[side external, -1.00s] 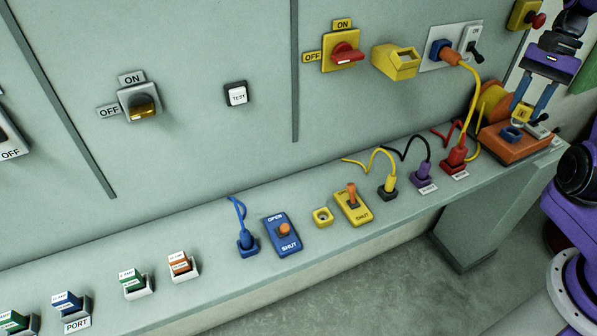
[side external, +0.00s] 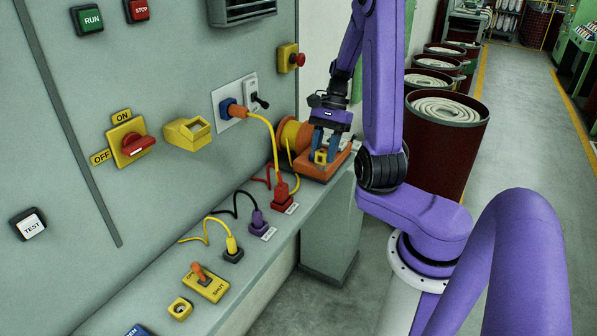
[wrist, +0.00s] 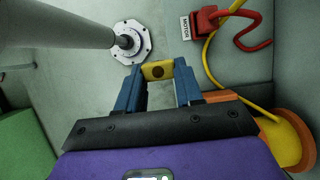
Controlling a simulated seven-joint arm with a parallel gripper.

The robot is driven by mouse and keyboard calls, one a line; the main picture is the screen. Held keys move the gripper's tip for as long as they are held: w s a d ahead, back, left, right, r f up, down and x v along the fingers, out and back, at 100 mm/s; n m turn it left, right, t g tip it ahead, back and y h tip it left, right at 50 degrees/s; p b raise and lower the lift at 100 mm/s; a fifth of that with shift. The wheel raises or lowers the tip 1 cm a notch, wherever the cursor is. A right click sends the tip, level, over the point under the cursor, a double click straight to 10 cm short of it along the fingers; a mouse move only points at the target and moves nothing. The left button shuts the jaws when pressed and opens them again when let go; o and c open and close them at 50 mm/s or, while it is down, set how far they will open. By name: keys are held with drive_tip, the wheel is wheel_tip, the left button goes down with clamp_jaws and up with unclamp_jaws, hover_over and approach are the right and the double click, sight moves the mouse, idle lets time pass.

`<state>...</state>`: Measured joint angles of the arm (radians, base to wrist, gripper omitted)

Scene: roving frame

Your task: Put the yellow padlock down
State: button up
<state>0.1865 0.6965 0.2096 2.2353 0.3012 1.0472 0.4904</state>
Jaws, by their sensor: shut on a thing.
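The yellow padlock (side external: 321,156) is between the blue fingers of my gripper (side external: 322,153), at the far right end of the grey ledge. My gripper is shut on it and points down over an orange box (side external: 343,157). In the wrist view the padlock (wrist: 158,71), with a dark round spot on its face, sits between the blue fingertips (wrist: 159,75). I cannot tell whether the padlock touches the box. Its shackle is not clear to see.
On the ledge (side external: 155,283) stand a red plug (side external: 281,190), a purple plug (side external: 257,219) and a yellow plug (side external: 232,245) with cords. A yellow-orange reel (side external: 292,138) is close behind my gripper. A yellow cable (side external: 270,135) hangs from the wall socket.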

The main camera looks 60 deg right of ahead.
drive_tip(key=w+d+f, duration=0.1)
drive_tip(key=w+f, duration=0.1)
drive_tip(key=w+d+f, duration=0.1)
drive_tip(key=w+f, duration=0.2)
drive_tip(key=w+d+f, duration=0.2)
drive_tip(key=w, duration=0.1)
drive_tip(key=shift+d+f, duration=0.1)
drive_tip(key=shift+f, duration=1.8)
drive_tip(key=shift+f, duration=0.15)
drive_tip(key=o, duration=1.1)
